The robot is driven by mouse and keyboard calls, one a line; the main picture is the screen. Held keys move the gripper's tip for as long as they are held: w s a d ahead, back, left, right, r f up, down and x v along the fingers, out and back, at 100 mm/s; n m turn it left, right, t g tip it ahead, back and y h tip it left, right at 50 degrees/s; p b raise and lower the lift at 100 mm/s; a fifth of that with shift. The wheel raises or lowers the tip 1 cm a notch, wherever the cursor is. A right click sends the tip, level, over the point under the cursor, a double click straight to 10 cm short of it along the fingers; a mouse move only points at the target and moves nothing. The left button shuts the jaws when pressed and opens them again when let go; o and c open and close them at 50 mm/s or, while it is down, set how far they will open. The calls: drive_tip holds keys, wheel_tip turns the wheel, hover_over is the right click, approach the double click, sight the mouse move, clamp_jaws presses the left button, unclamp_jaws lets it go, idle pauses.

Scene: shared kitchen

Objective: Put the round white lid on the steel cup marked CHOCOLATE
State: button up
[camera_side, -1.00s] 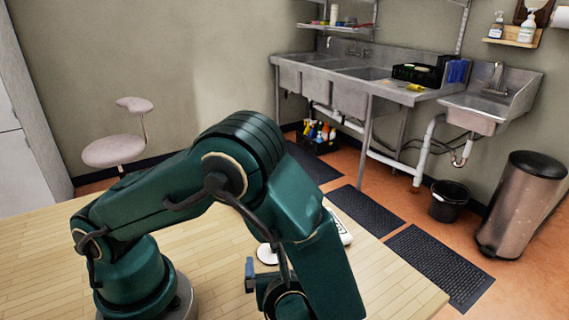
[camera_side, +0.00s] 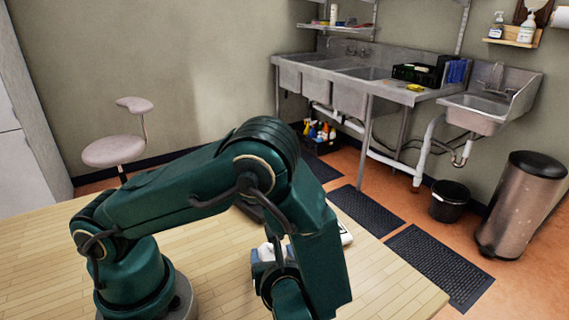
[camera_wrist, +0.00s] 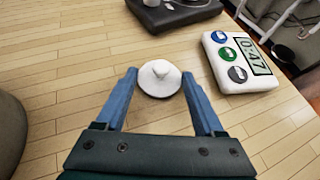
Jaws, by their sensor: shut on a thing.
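In the side view, my gripper (camera_side: 263,268) is partly hidden by my arm, and a bit of the white lid (camera_side: 268,250) shows above a blue finger. Whether the lid touches the table cannot be told. I see no steel cup marked CHOCOLATE; a dark grey rounded thing (camera_wrist: 10,135) at the left edge of the wrist view is cut off, with no marking visible.
A white panel (camera_wrist: 246,82) with round buttons and a display reading lies right of the lid. A dark device (camera_wrist: 176,14) stands beyond, partly cut off. Bare wooden table (camera_wrist: 70,70) lies left of the lid. The table's far-right edge is near the panel.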

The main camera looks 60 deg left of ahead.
drive_tip(key=shift+r, duration=0.1)
wheel_tip(320, 180, up, 9)
drive_tip(key=w+a+r+m+t+h, duration=0.3)
drive_tip(key=w+a+m+t, duration=0.2)
drive_tip(key=w+a, duration=0.3)
drive_tip(key=s+a+r+n+g+y, duration=0.1)
drive_tip(key=s+a+r+n+g, duration=0.15)
drive_tip(key=a, duration=0.45)
drive_tip(key=s+a+r+n+g+y, duration=0.1)
drive_tip(key=s+a+r, duration=0.2)
drive_tip(key=a, duration=0.5)
drive_tip(key=shift+w+d+f, duration=1.05)
drive_tip(key=shift+w+f, duration=0.45)
drive_tip(key=shift+f, duration=0.3)
drive_tip(key=shift+w+d+f, duration=1.1)
drive_tip(key=shift+w+f, duration=0.45)
drive_tip(key=shift+f, duration=0.25)
drive_tip(key=shift+w+d+f, duration=1.05)
drive_tip(key=shift+w+f, duration=0.45)
drive_tip(key=shift+f, duration=0.3)
